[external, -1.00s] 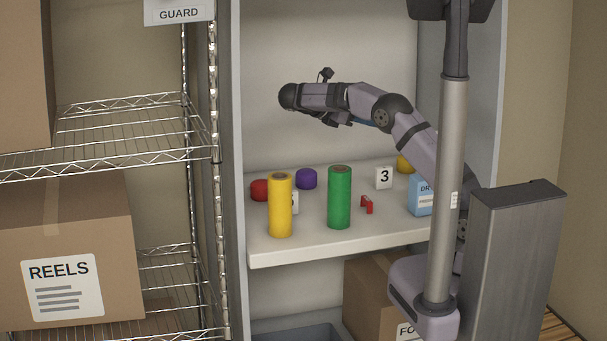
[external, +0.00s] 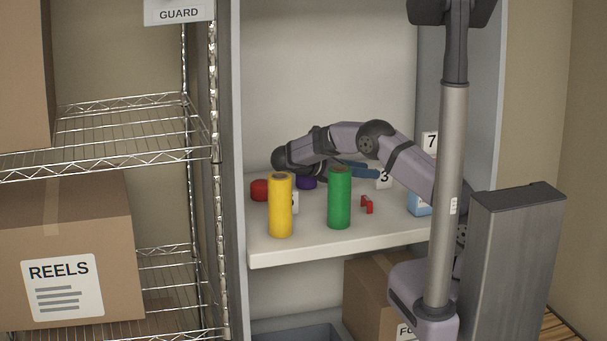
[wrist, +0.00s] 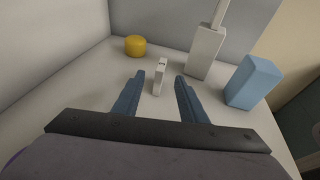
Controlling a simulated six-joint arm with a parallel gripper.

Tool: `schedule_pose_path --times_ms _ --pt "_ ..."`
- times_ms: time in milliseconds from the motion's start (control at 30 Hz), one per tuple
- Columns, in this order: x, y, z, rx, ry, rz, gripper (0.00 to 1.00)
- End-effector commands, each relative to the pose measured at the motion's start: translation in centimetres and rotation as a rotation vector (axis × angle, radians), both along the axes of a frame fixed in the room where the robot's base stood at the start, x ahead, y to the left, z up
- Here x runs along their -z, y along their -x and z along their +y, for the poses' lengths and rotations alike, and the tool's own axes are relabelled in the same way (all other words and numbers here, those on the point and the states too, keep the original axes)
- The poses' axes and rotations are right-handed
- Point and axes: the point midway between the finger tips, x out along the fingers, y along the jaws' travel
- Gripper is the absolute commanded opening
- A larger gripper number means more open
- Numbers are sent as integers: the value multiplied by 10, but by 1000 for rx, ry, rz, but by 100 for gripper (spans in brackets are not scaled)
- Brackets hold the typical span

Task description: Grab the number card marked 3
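The number card marked 3 (external: 383,180) is a small white upright block standing toward the back of the shelf, partly covered by my gripper in the external view. In the wrist view the white card (wrist: 159,79) shows narrow, from its side, between my two blue fingers. My gripper (wrist: 160,75) is open, with one finger on each side of the card and visible gaps. In the external view its blue fingers (external: 360,170) are low over the shelf, just left of the card's face.
Green (external: 339,198) and yellow (external: 280,206) rolls stand at the shelf front, with a red clip (external: 367,204) to their right. In the wrist view, a yellow cylinder (wrist: 135,46), a tall white box (wrist: 205,54) and a blue box (wrist: 253,82) stand beyond the card.

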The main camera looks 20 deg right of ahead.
Motion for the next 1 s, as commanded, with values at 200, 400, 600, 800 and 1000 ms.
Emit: schedule_pose_path --times_ms 200,400,600,800,1000 --pt "3 -3 -16 2 0 2 38" --pt "5 -4 -20 0 -1 0 38" --pt "9 -6 -37 1 0 2 38" --pt "17 -10 -60 3 1 2 38" --pt "21 -12 -68 0 0 0 38"
